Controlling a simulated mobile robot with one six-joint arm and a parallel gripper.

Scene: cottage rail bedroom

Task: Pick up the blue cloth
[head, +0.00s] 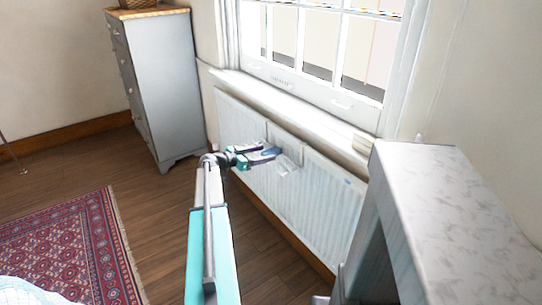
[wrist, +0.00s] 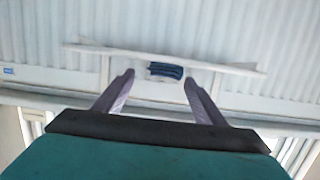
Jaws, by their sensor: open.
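The blue cloth (wrist: 165,70) is a small, dark blue folded bundle in the wrist view. It lies at a white rail (wrist: 215,66) mounted across the front of the white ribbed radiator (wrist: 100,25). My gripper (wrist: 158,78) is open, with its two grey-purple fingers apart and nothing between them that I can see held. The cloth shows between and just beyond the fingertips. In the head view my gripper (head: 276,154) is in front of the radiator (head: 323,204), below the window. There I cannot clearly tell the cloth from the gripper.
A window sill (head: 295,106) runs above the radiator. A grey chest of drawers (head: 165,85) stands at the left. A marble-topped piece of furniture (head: 455,215) stands close on the right. A red patterned rug (head: 75,245) lies on the wooden floor at the left.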

